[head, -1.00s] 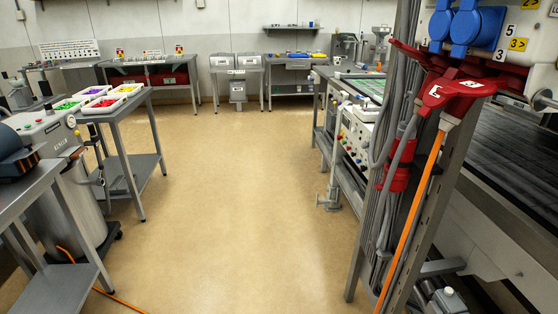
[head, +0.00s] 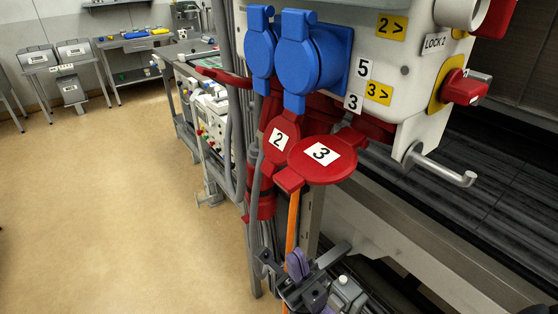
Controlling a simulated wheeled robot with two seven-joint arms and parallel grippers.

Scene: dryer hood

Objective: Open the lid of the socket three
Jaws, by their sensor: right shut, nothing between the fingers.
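The red round lid marked 3 (head: 338,171) is on the front lower part of the white socket box (head: 405,75). It looks shut, with its label facing up and towards me. A red lid marked 2 (head: 270,165) sits just left of it, also looking shut. My right gripper (head: 297,262) is at the bottom, below the lid and apart from it. Its fingers are together and empty. My left gripper is not in view.
Two blue socket lids (head: 312,62) are above the red ones. A red switch (head: 461,88) on yellow and a metal handle (head: 440,170) stick out on the right. An orange cable (head: 292,222) and grey post are close to my right gripper. Open floor lies left.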

